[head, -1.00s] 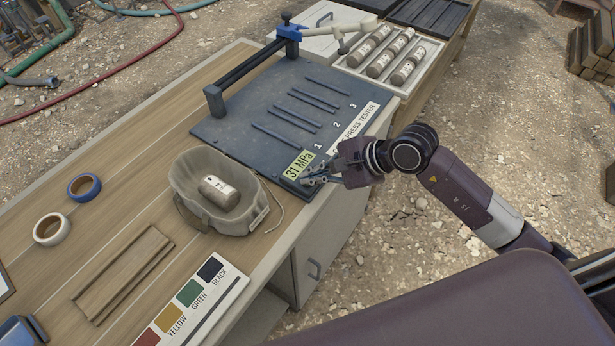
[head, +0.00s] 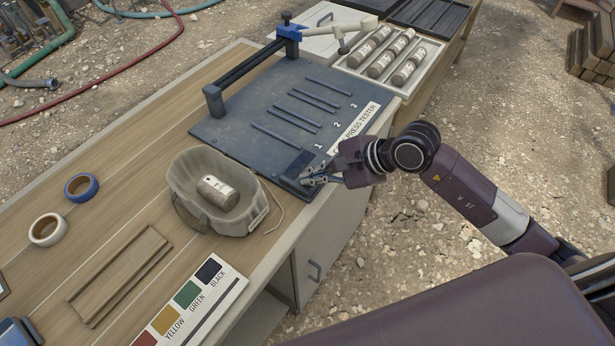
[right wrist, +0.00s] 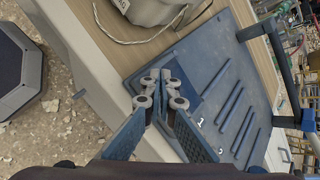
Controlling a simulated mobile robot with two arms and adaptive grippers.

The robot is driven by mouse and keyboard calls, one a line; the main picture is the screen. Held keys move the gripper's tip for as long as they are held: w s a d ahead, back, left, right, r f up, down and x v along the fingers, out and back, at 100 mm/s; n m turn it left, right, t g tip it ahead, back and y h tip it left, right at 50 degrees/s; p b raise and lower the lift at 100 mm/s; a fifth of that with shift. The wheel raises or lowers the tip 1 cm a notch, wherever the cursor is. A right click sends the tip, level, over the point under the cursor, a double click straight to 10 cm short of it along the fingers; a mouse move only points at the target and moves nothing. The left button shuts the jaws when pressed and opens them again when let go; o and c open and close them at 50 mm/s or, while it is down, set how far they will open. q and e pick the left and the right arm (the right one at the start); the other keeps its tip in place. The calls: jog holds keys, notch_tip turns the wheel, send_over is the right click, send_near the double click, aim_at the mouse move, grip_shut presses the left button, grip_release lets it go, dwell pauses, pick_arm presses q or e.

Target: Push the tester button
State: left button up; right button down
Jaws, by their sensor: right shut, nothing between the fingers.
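The press tester (head: 255,108) is a dark blue plate on the bench with slots numbered 1 to 3 and a frame over its far left side. Its small display (head: 298,163) at the near corner is dark. My right gripper (head: 308,180) is shut and empty, with its fingertips at that near corner, just beside the display. In the right wrist view the closed fingers (right wrist: 161,92) lie over the plate's corner (right wrist: 137,80). The button cannot be made out; the fingers may cover it. Whether they touch the plate is unclear. My left gripper is not in view.
A canvas bag (head: 187,210) holding a labelled cylinder (head: 217,192) stands left of the gripper. A tray (head: 428,70) of several cylinders is at the far end. Tape rolls (head: 82,187), a wooden mould (head: 118,276) and a colour card (head: 192,312) lie on the bench.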

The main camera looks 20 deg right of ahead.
jog(key=shift+r+p, duration=1.7)
jog(key=shift+r, duration=1.4)
jog(key=shift+f, duration=0.1)
